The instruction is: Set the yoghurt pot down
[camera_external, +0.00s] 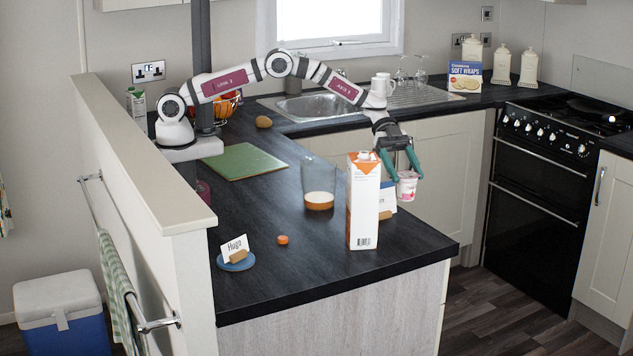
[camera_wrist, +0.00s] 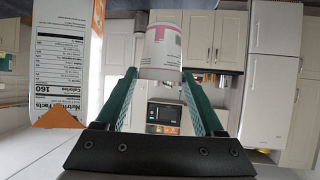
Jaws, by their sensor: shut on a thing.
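The yoghurt pot (camera_external: 407,187) is small and white with a pink-red label, and looks upright in the external view. My gripper (camera_external: 404,174) has green fingers shut on it, one on each side. In the wrist view the pot (camera_wrist: 162,48) sits between the fingertips of my gripper (camera_wrist: 160,77). In the external view the pot appears against the cupboard fronts, by the right edge of the dark worktop (camera_external: 290,270). I see no contact beneath it; its exact height and whether it is over the worktop are unclear.
A tall orange-and-white carton (camera_external: 362,215) stands just left of the pot, partly hiding a card (camera_external: 388,196) on a wooden holder. A glass (camera_external: 319,187), an orange cap (camera_external: 282,240) and a "Hugo" card (camera_external: 234,246) on a blue coaster lie further left. The front-right worktop is clear.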

